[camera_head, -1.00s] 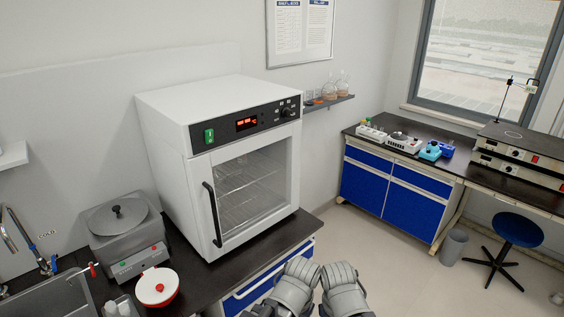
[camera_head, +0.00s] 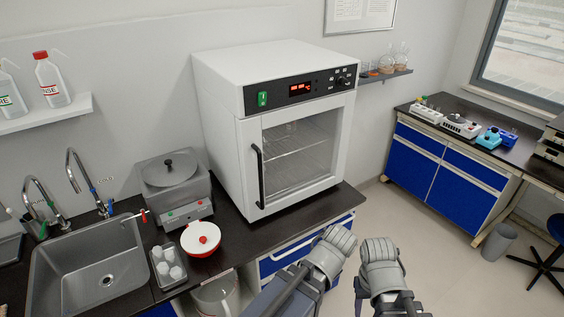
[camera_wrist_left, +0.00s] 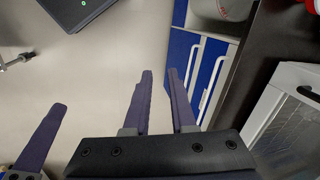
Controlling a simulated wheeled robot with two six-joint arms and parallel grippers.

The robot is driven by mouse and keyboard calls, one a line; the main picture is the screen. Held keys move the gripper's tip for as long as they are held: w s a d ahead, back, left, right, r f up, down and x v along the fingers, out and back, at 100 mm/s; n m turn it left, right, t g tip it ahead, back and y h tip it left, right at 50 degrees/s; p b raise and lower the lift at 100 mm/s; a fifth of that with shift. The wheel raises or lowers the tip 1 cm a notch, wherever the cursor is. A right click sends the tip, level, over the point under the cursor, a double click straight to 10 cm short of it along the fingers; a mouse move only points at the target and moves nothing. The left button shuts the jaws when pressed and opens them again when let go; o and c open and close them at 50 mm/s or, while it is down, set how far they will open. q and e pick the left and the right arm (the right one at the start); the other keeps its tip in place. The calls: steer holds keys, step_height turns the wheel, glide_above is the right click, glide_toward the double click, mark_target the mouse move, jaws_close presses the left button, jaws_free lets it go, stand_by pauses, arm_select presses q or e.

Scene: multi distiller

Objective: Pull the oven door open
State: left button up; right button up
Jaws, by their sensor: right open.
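The white oven (camera_head: 222,120) stands on the dark counter. Its glass door (camera_head: 297,155) is shut, and the black upright handle (camera_head: 258,177) is on the door's left side. The door also shows at the lower right of the left wrist view (camera_wrist_left: 285,135). My two grey arms come in at the bottom of the head view, in front of the counter and apart from the oven. In the left wrist view my left gripper (camera_wrist_left: 160,75) has its purple fingers apart with nothing between them. My right gripper (camera_head: 398,303) is low at the bottom edge, mostly hidden, and touches nothing visible.
Left of the oven are a grey water bath (camera_head: 172,185), a white and red lidded pot (camera_head: 201,238), a small tray of white bottles (camera_head: 170,262) and a sink (camera_head: 95,265). Blue-fronted drawers (camera_head: 290,258) are below the counter.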

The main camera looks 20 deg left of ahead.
arm_select(q)
steer(key=shift+o, duration=1.4)
steer(key=w+a+r+m+t+y+b, duration=0.1)
steer(key=w+a+r+m+t+y, duration=0.1)
steer(key=w+a, duration=0.5)
steer(key=shift+a+m+t+y, duration=0.65)
steer(key=shift+a+m, duration=0.3)
steer(key=shift+m, duration=0.25)
steer(key=shift+o, duration=0.4)
steer(key=w+a+r+m, duration=0.1)
steer(key=w+a+m+t+y, duration=0.1)
steer(key=w+a+r+m+y+b, duration=0.1)
steer(key=a, duration=0.1)
steer(key=shift+w+r+t, duration=0.1)
steer(key=shift+r+t, duration=0.25)
steer(key=m+t+y+b, duration=0.2)
steer(key=m+t+y, duration=0.2)
steer(key=m+t, duration=0.75)
glide_toward(261, 165)
step_height(261, 165, up, 3)
steer(key=w+m+g, duration=0.3)
steer(key=m+g, duration=0.1)
steer(key=shift+s+a+x, duration=0.1)
steer(key=shift+x, duration=1.25)
steer(key=shift+s+a+x, duration=0.1)
steer(key=shift+a+x, duration=0.05)
steer(key=shift+x, duration=1.25)
steer(key=shift+s+a+x, duration=0.1)
steer(key=shift+x, duration=1.25)
steer(key=shift+f, duration=0.15)
